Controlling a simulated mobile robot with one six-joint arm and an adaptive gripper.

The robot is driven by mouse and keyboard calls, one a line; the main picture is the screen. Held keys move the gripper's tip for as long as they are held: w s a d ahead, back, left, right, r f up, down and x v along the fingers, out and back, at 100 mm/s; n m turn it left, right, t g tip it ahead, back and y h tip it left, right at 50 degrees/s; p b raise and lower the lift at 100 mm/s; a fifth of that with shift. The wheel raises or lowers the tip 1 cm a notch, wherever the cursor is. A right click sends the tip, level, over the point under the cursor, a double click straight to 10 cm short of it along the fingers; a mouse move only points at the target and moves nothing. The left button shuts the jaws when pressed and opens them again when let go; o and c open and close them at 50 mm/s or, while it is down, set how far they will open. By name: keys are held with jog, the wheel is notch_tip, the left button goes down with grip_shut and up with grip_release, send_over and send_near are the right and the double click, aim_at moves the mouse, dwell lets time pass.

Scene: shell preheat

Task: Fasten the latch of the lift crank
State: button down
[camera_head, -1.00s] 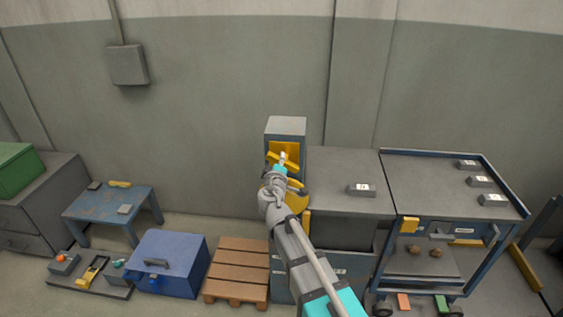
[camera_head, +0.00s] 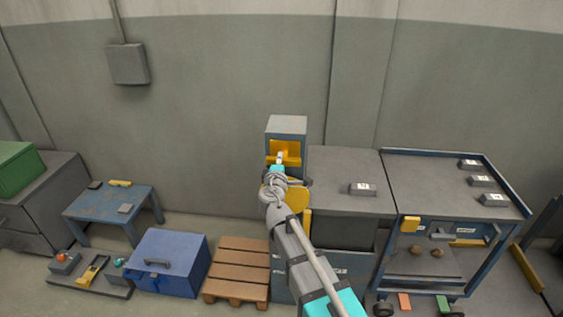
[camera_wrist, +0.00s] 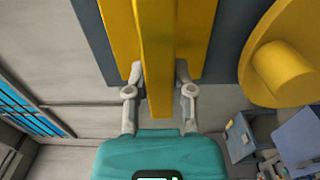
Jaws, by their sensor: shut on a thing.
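The latch is a yellow bar (camera_head: 294,161) across a yellow plate (camera_head: 291,147) on the front of a grey box (camera_head: 286,125). In the head view the bar lies about level. In the wrist view the bar (camera_wrist: 156,40) runs straight between my fingertips, in line with the plate behind it. My gripper (camera_head: 281,157) is shut on the bar; its two fingers (camera_wrist: 159,76) show either side of it. A yellow disc (camera_head: 299,199), likely part of the crank, sits below the box, partly behind my arm. In the wrist view the disc (camera_wrist: 258,35) shows a round knob.
A grey cabinet top (camera_head: 340,195) with a small labelled block (camera_head: 362,189) stands right of the box. A blue cart (camera_head: 450,185) is further right. A wooden pallet (camera_head: 238,270) and a blue case (camera_head: 172,262) are on the floor at left. The wall is close behind.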

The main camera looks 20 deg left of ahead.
jog(key=shift+c, duration=2.4)
grip_release()
jog(key=shift+s, duration=0.1)
jog(key=v, duration=1.1)
jog(key=shift+s+d, duration=0.2)
jog(key=shift+s, duration=0.15)
